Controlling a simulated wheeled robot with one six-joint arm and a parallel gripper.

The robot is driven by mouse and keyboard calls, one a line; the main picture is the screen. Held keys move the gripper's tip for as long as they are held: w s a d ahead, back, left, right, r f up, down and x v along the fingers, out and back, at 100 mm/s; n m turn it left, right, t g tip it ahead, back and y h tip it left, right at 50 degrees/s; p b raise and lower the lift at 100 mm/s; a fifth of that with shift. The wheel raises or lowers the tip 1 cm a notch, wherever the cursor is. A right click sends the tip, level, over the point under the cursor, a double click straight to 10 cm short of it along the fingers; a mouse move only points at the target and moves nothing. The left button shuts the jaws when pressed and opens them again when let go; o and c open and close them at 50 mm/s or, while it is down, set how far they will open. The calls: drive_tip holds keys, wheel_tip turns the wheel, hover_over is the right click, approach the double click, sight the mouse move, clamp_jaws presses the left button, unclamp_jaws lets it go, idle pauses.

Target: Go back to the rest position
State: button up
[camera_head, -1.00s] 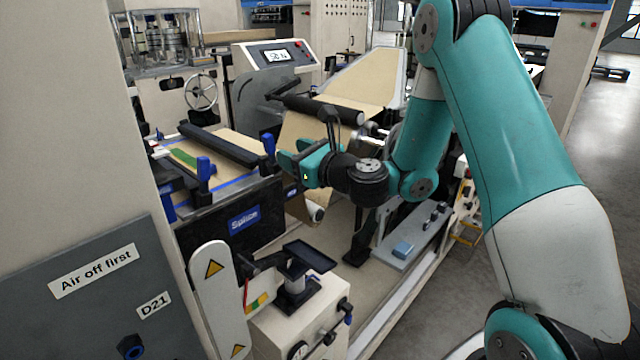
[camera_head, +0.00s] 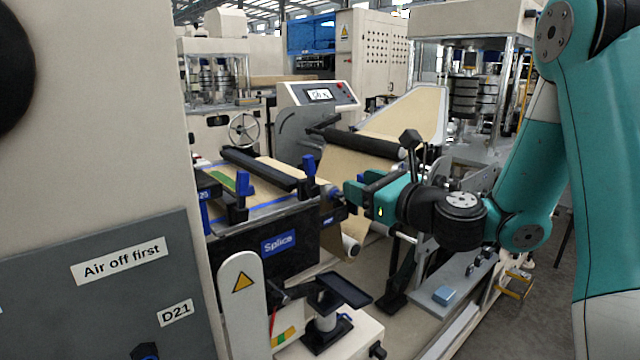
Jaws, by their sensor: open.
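My gripper (camera_head: 358,189) is in the middle of the head view, at the end of my teal arm, which comes in from the right. Its jaws point left and hold nothing that I can see. It hangs in front of the brown kraft web (camera_head: 345,165), to the right of the splice table (camera_head: 275,243). The near finger is dark teal; the far one is partly hidden. Whether the gripper touches the table's end cannot be told, but a small gap seems to show.
A blue-handled clamp (camera_head: 309,175) stands on the splice table close to my gripper. A dark bracket (camera_head: 343,290) and white guard (camera_head: 241,300) stand in front. A grey cabinet (camera_head: 100,300) fills the lower left. A shelf with a blue block (camera_head: 444,295) lies below my arm.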

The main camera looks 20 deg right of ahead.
drive_tip(key=s+a+n+g+y, duration=0.2)
drive_tip(key=s+a+n+g, duration=0.1)
drive_tip(key=a+n, duration=0.2)
drive_tip(key=s+a+f+n+g+y, duration=0.1)
drive_tip(key=s+a+n+g+y, duration=0.1)
drive_tip(key=s+a+n+g, duration=0.2)
drive_tip(key=s+a+n+g+y, duration=0.1)
drive_tip(key=s+a+n+g, duration=0.2)
drive_tip(key=a+n, duration=0.5)
drive_tip(key=shift+s+f+n+y, duration=0.15)
drive_tip(key=shift+n+y, duration=0.05)
drive_tip(key=shift+n, duration=0.7)
drive_tip(key=shift+s+f+n+y, duration=0.1)
drive_tip(key=shift+f+n+y, duration=0.1)
drive_tip(key=shift+n, duration=0.7)
drive_tip(key=s+d+f+n+g+h, duration=0.2)
drive_tip(key=s+n+g+h, duration=0.5)
drive_tip(key=s+n, duration=0.8)
drive_tip(key=shift+d+f+n, duration=0.15)
drive_tip(key=shift+f+n, duration=0.3)
drive_tip(key=shift+n, duration=0.65)
